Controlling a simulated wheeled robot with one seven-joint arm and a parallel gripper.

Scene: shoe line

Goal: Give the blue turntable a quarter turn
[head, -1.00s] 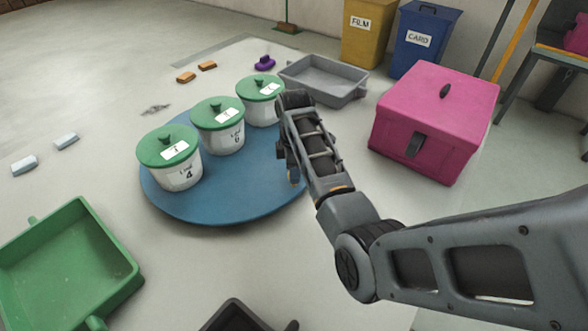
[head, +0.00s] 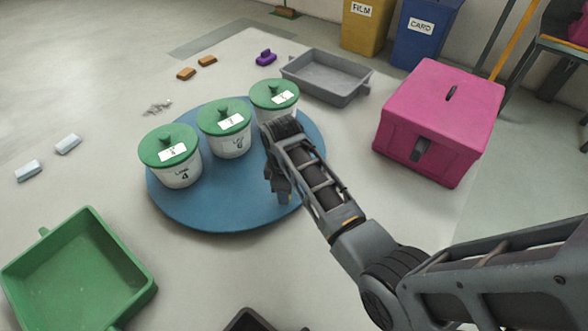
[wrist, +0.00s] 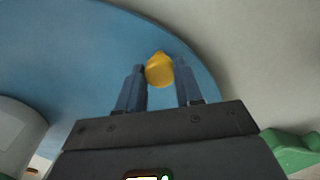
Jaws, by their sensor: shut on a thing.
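The round blue turntable (head: 225,210) lies on the pale floor and bears three white pots with green lids: the front left pot (head: 181,172), the middle pot (head: 231,142) and the back pot (head: 289,108). My gripper (head: 282,198) is low over the turntable's right side. In the wrist view, my gripper (wrist: 160,84) is shut on a yellow knob (wrist: 160,70) near the rim of the turntable (wrist: 85,60). The knob is hidden behind the gripper in the head view. My forearm partly covers the turntable's right edge.
A pink box (head: 440,110) stands to the right, with a grey tray (head: 325,88) behind the turntable. A green tray (head: 80,270) lies at front left. Small orange blocks (head: 186,74), a purple piece (head: 266,57) and pale blocks (head: 68,144) lie on the floor.

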